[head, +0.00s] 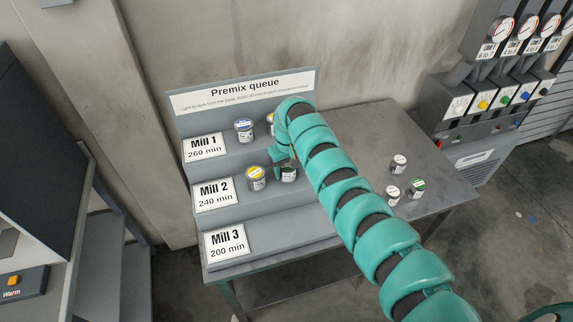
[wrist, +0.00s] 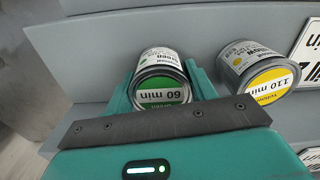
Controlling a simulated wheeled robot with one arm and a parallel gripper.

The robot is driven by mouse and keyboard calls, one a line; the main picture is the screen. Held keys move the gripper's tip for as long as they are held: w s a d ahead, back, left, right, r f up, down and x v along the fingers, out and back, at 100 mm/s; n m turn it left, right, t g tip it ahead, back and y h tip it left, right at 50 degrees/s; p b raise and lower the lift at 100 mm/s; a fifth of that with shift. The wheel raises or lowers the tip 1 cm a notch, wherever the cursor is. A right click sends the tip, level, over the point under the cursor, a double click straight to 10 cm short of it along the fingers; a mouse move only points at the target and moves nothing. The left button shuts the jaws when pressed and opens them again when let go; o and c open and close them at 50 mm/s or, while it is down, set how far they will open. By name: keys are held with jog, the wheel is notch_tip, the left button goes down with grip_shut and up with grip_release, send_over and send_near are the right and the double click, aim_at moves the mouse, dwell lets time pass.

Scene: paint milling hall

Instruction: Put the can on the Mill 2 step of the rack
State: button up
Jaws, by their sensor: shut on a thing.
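My gripper (head: 284,160) is shut on a can with a green lid label reading 60 min, the green can (wrist: 160,82), which sits between the fingers in the wrist view. In the head view the green can (head: 289,174) is partly hidden by my gripper. It is at the Mill 2 step (head: 310,182) of the rack, right of a yellow-lidded can (head: 257,178). The yellow can, marked 110 min, also shows in the wrist view (wrist: 252,70), a small gap from my right finger. I cannot tell whether the green can touches the step.
The Mill 1 step holds a blue-lidded can (head: 243,131) and another can (head: 270,124), partly behind my arm. The Mill 3 step (head: 290,230) looks bare where visible. Three cans, one a green-lidded can (head: 417,189), stand on the table (head: 440,180) at right.

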aim_at(287, 165)
jog(key=shift+s, duration=0.1)
jog(key=shift+f, duration=0.15)
jog(key=o, duration=1.1)
jog(key=shift+r, duration=0.35)
jog(key=shift+r+b, duration=0.1)
jog(key=shift+b, duration=0.2)
notch_tip(287, 165, up, 12)
jog(key=b, duration=0.5)
jog(key=shift+f, duration=0.2)
jog(key=shift+f, duration=0.1)
